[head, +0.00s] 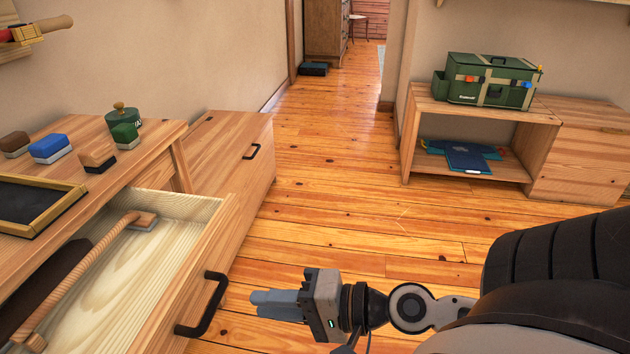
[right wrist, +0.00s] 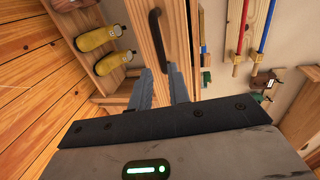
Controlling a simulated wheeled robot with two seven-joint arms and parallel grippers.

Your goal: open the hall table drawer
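The hall table (head: 150,135) stands at the left of the head view, with its drawer (head: 208,245) pulled well out. Inside the drawer lies a long wooden-handled tool (head: 85,275), like a brush, beside something dark. The drawer's black bar handle (head: 205,305) is on its front and also shows in the right wrist view (right wrist: 158,38). My right gripper (head: 272,303) is to the right of the handle, apart from it, pointing toward the drawer front. In the right wrist view its fingers (right wrist: 163,85) are parted with nothing between them. My left gripper is not in view.
A shelf unit (head: 475,103) with a green toolbox (head: 492,80) is at right. The floor between is clear.

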